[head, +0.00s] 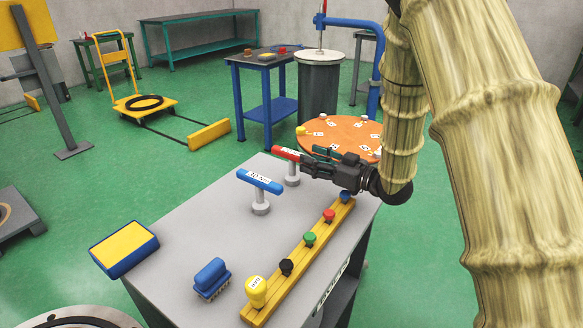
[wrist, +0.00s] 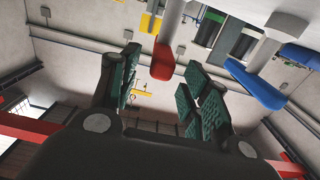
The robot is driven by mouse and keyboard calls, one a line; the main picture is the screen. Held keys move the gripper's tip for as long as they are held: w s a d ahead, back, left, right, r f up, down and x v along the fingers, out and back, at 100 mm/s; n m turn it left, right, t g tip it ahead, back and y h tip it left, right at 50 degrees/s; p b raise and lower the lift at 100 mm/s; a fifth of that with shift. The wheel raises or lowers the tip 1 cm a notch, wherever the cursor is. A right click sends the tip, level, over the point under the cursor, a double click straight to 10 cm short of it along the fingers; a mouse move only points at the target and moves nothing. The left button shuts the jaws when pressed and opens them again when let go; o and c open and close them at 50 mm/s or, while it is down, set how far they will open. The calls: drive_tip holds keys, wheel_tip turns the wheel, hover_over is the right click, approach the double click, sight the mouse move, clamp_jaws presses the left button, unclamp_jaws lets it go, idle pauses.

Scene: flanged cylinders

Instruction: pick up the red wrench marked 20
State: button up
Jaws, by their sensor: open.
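The red wrench (head: 286,153) is a T-shaped tool with a red bar and white label on a grey flanged post, standing at the far end of the grey table. Its number is too small to read. My gripper (head: 314,158) is open and empty, just right of it at about bar height. In the wrist view the red bar (wrist: 162,62) shows end-on between the open fingers (wrist: 160,88), seemingly just beyond the tips; I cannot tell if anything touches. The blue wrench (head: 260,181) stands nearer on its own post and shows right of the fingers in the wrist view (wrist: 254,84).
A yellow rail (head: 272,284) with several coloured knobs runs along the right side of the grey table (head: 180,252). A blue brush (head: 212,279) and a yellow-blue block (head: 124,248) are at the near left. A round orange table (head: 342,125) with cards stands behind.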

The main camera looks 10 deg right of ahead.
sight(293, 152)
drive_tip(key=shift+w+a+f, duration=0.1)
drive_tip(key=shift+w+a, duration=0.3)
drive_tip(key=shift+w, duration=0.1)
drive_tip(key=shift+w+a, duration=0.2)
drive_tip(key=shift+a, duration=0.15)
drive_tip(key=shift+x, duration=2.65)
drive_tip(key=shift+w+d, duration=0.1)
clamp_jaws()
